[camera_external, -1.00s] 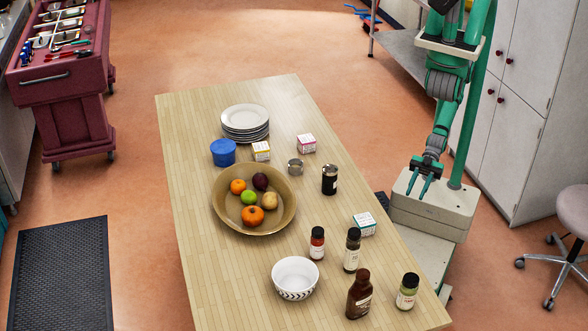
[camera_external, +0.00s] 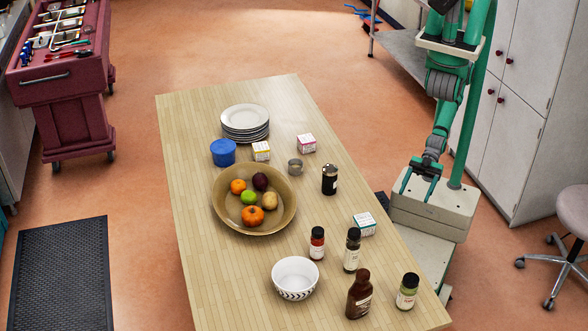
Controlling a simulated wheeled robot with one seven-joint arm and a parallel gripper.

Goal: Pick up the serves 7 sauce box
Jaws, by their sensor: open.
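Three small white boxes stand on the wooden table (camera_external: 195,250). One with yellow trim (camera_external: 261,151) is near the plates, one with pink trim (camera_external: 306,144) is to its right, and one with teal trim (camera_external: 364,224) is near the right edge. Their print is too small to tell which reads serves 7 sauce. My gripper (camera_external: 417,191) is open and empty, fingers pointing down, off the table's right side. It is up and right of the teal-trimmed box and apart from it.
A black jar (camera_external: 329,180) and a small metal tin (camera_external: 295,167) stand mid-table. Several bottles, including a brown one (camera_external: 359,296), and a white bowl (camera_external: 295,278) crowd the near end. A fruit bowl (camera_external: 222,212), blue tub (camera_external: 223,153) and stacked plates (camera_external: 245,121) stand farther left.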

